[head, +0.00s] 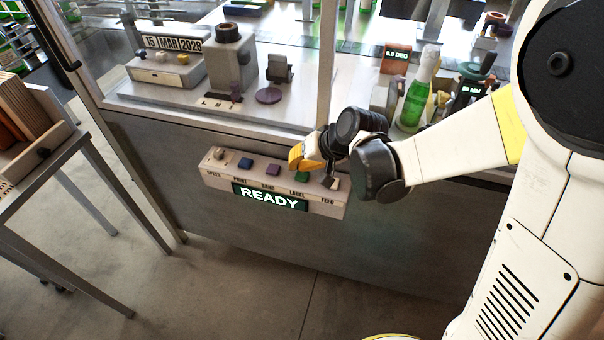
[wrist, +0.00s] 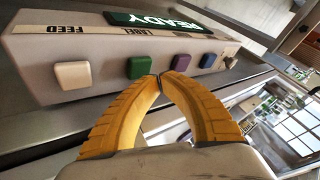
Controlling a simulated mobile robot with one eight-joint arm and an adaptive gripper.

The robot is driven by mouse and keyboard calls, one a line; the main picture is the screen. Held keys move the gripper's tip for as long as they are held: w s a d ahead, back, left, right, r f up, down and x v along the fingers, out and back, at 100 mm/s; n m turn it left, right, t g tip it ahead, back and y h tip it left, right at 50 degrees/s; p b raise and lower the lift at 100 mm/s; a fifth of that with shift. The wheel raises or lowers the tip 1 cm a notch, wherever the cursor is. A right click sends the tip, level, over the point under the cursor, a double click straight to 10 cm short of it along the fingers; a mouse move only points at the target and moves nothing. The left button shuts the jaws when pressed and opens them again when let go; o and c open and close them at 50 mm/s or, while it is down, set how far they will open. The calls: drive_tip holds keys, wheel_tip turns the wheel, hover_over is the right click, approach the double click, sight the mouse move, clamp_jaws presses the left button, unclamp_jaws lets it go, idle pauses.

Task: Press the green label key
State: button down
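The green label key (head: 303,177) is a small square button on the front control panel (head: 225,179), between the purple key (head: 272,170) and the white feed key (head: 331,184). In the wrist view the green key (wrist: 139,67) shows just left of my fingertips. My gripper (head: 297,162) has yellow fingers that meet at their tips, with nothing seen between them. In the wrist view my gripper (wrist: 160,77) points at the panel, its tips between the green and purple keys in the picture. I cannot tell whether they touch the panel.
A blue print key (head: 245,164) and a speed knob (head: 217,154) sit further left on the panel. A lit READY display (head: 269,197) is below the keys. A green bottle (head: 418,95) stands on the machine deck. A wooden crate (head: 30,148) is at far left.

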sight(298, 173)
drive_tip(key=shift+f, duration=0.15)
drive_tip(key=shift+f+b, duration=0.3)
drive_tip(key=shift+b, duration=0.2)
drive_tip(key=shift+f+b, duration=0.45)
drive_tip(key=shift+f, duration=0.05)
idle(0.7)
idle(0.3)
drive_tip(key=shift+r+p, duration=0.75)
drive_tip(key=shift+r, duration=0.2)
drive_tip(key=shift+r+p, duration=1.9)
drive_tip(key=shift+r, duration=0.6)
